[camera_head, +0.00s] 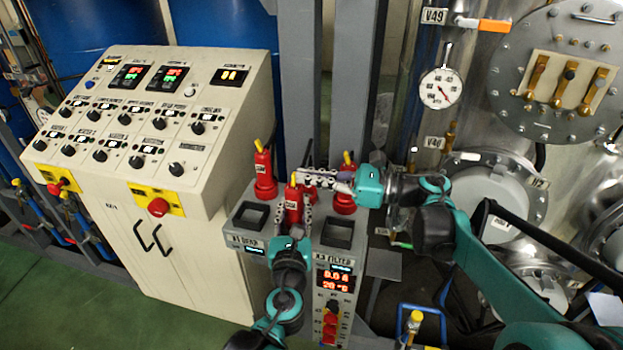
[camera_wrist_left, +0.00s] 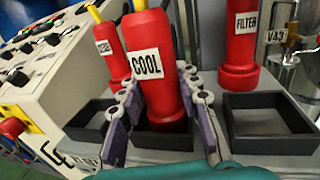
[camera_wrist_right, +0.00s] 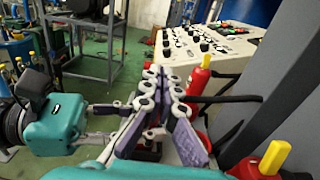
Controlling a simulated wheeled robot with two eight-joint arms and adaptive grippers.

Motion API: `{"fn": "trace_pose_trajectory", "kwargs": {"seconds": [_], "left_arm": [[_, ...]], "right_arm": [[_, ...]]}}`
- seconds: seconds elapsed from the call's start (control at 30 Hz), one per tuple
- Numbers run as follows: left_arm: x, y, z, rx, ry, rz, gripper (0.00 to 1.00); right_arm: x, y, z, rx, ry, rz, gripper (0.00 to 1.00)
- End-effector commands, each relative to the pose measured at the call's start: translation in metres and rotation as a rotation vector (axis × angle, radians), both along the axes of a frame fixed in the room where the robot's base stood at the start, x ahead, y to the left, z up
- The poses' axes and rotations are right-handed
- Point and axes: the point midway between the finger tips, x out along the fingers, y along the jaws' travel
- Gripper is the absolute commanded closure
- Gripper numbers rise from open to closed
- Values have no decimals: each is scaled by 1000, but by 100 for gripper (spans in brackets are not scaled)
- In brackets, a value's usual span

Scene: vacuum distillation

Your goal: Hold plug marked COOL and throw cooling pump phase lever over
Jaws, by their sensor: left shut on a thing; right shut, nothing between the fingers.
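The red plug marked COOL (camera_head: 293,205) has a yellow stub on top. It stands nearly upright over the middle dark square socket (camera_wrist_left: 150,143); I cannot tell how deep it sits. My left gripper (camera_head: 293,218) is shut around it, with a finger on each side in the left wrist view, where the COOL label (camera_wrist_left: 147,65) faces the camera. My right gripper (camera_head: 309,178) is shut and empty, its fingertips close behind the plug's upper part; contact cannot be told. In the right wrist view its fingertips (camera_wrist_right: 160,76) lie together. No lever marked cooling pump phase is legible.
Two more yellow-topped red plugs stand behind, one at the left (camera_head: 264,175) and one marked FILTER (camera_wrist_left: 240,50). Empty dark sockets (camera_head: 252,214) flank the middle. A sloped control panel (camera_head: 215,160) is at the left. Grey posts (camera_head: 300,90) rise behind.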

Motion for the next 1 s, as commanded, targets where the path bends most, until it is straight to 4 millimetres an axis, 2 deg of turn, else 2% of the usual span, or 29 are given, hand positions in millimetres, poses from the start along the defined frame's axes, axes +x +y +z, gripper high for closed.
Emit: {"fn": "trace_pose_trajectory", "kwargs": {"seconds": [0.3,0.77,0.87,1.0], "left_arm": [[0,0,0,0,0,-1,100],[0,0,0,0,0,-1,100],[0,0,0,0,0,-1,100],[0,0,0,0,0,-1,100]], "right_arm": [[2,8,7,-184,59,1,100],[3,10,9,-191,61,0,100],[1,4,10,-192,61,-2,100],[-5,-16,15,-191,62,-4,100]]}}
